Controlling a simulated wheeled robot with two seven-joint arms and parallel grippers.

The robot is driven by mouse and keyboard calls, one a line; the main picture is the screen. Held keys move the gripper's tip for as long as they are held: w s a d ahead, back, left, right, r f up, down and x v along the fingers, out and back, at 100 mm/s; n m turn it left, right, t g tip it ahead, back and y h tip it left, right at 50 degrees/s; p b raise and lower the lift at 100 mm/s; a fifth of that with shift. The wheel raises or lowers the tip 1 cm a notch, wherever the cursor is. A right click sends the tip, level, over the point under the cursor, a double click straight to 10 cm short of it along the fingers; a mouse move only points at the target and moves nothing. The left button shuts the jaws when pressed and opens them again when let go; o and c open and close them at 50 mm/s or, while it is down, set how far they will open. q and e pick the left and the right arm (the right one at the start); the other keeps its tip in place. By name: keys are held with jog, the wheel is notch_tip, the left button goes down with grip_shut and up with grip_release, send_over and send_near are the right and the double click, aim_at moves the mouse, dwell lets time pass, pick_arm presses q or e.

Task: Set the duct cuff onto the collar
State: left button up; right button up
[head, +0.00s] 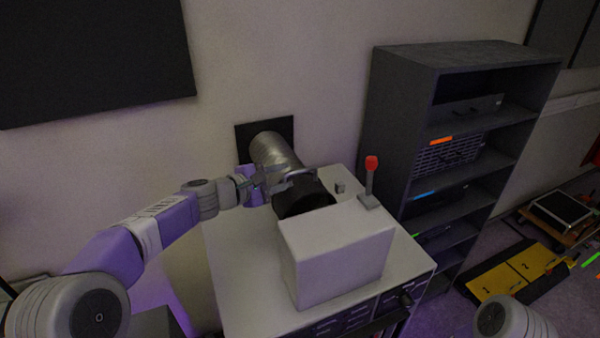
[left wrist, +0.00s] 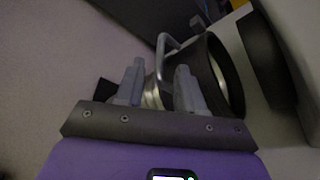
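The duct cuff (head: 298,201) is a black ring on the end of a silver ribbed duct (head: 274,149) from the wall. In the left wrist view the cuff (left wrist: 229,78) carries a grey bar handle (left wrist: 163,48). The collar (left wrist: 264,62) is a dark ring on the white box (head: 337,254), with a gap between it and the cuff. My left gripper (head: 272,183) is at the handle. Its fingers (left wrist: 158,86) stand apart, with the handle between them and no clear grip. My right gripper is out of view.
The box stands on a white cabinet top (head: 238,270). A red-topped lever (head: 370,180) and a small grey block (head: 340,187) are behind it. A dark shelf rack (head: 400,110) stands right. Yellow numbered panels (head: 510,272) lie on the floor.

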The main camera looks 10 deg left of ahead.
aim_at(297, 172)
pick_arm(q)
jog(key=p+x, duration=0.1)
jog(key=x, duration=0.6)
jog(key=shift+p, duration=0.3)
grip_shut()
